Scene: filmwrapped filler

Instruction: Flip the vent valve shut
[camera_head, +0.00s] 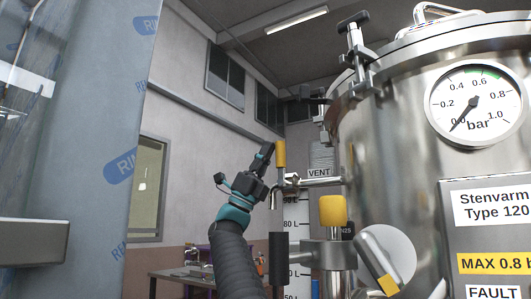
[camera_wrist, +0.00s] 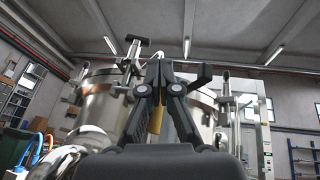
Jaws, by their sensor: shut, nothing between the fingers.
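The vent valve's yellow lever (camera_head: 280,153) stands upright on a thin horizontal pipe left of the steel tank (camera_head: 375,150), beside the VENT label (camera_head: 319,173). My gripper (camera_head: 266,149) is shut and empty, with its fingertips close to the lever's left side in the head view. Whether they touch it I cannot tell. In the wrist view my gripper (camera_wrist: 162,72) points up, and a yellow piece (camera_wrist: 155,119), seemingly the lever, shows through the gap between the finger links. The valve body is not clearly visible there.
The tank's gauge (camera_head: 475,103) needle points near 0.0. Below the vent pipe are a yellow-capped fitting (camera_head: 333,210) and a larger yellow-tipped lever (camera_head: 380,262). A film-wrapped panel (camera_head: 85,130) fills the left. A bench (camera_head: 180,274) stands behind my arm.

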